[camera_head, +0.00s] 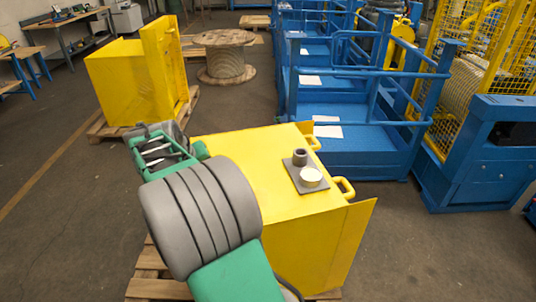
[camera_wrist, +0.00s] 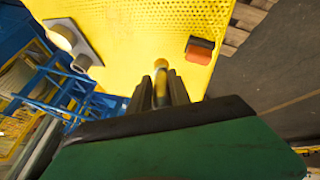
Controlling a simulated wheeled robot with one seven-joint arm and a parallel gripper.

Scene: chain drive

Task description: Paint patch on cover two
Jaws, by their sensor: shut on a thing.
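A large yellow cover (camera_head: 245,165) stands on a pallet in front of me; its top also fills much of the wrist view (camera_wrist: 125,50). My gripper (camera_wrist: 160,92) is shut on a slim upright tool, seemingly a brush (camera_wrist: 161,72), with a pale yellowish tip. The tip is over the yellow surface; I cannot tell whether it touches. A small orange-red block with a dark edge (camera_wrist: 200,50) lies on the cover, right of the tool. No bare patch is clear. In the head view my arm hides the cover's left part, and the fingers are not clear.
A grey plate (camera_head: 294,178) on the cover holds a dark cup (camera_head: 300,157) and a pale round tin (camera_head: 311,177). Yellow handles (camera_head: 343,187) stick out at right. A second yellow cover (camera_head: 125,85) stands behind left. Blue railed platforms (camera_head: 340,155) stand at right.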

